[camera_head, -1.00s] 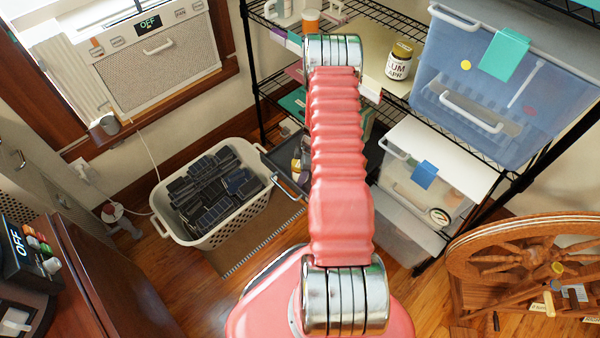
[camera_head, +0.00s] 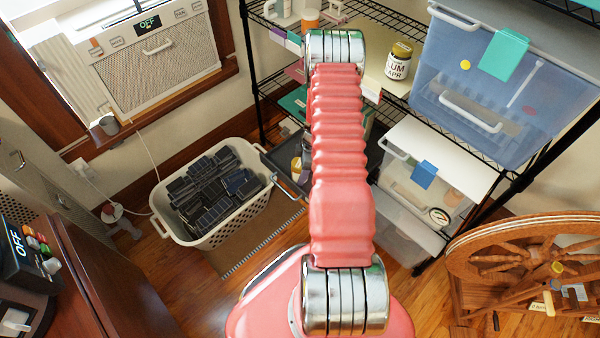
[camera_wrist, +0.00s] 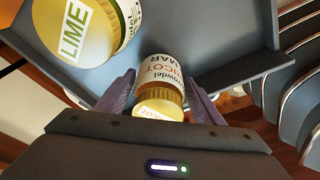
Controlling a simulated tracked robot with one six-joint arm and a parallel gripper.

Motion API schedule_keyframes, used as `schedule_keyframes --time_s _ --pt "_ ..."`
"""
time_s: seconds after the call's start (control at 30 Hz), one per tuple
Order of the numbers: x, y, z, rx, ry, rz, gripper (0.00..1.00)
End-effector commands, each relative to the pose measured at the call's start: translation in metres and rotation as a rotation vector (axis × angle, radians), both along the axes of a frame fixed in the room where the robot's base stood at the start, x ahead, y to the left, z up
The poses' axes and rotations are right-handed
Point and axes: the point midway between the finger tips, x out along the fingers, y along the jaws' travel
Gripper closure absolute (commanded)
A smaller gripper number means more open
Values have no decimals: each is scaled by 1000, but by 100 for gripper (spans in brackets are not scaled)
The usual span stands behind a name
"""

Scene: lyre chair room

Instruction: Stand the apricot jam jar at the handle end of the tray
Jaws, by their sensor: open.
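The apricot jar (camera_wrist: 162,72) has a yellow lid and a white label with part of the word APRICOT showing. In the wrist view it is between the two fingers of my gripper (camera_wrist: 161,98), which is open with a gap on each side. A larger-looking jar labelled LIME (camera_wrist: 88,28) is at the upper left. Both jars are at the dark grey tray (camera_wrist: 222,40). In the head view the tray (camera_head: 272,158) shows partly behind my arm, with a metal handle (camera_head: 288,187) at its near side. My gripper is hidden there.
A white basket (camera_head: 240,222) of dark cassettes stands left of the tray. A wire shelf rack behind holds a jar labelled PLUM APR (camera_head: 398,62) and clear bins (camera_head: 480,90). A spinning wheel (camera_head: 500,260) is at the right.

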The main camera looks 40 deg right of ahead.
Motion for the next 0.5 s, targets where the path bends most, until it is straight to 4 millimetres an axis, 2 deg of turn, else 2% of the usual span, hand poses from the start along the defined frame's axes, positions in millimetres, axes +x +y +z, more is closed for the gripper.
schedule_keyframes --time_s 0.5 --pt "-10 -14 72 -3 -2 -1 38"
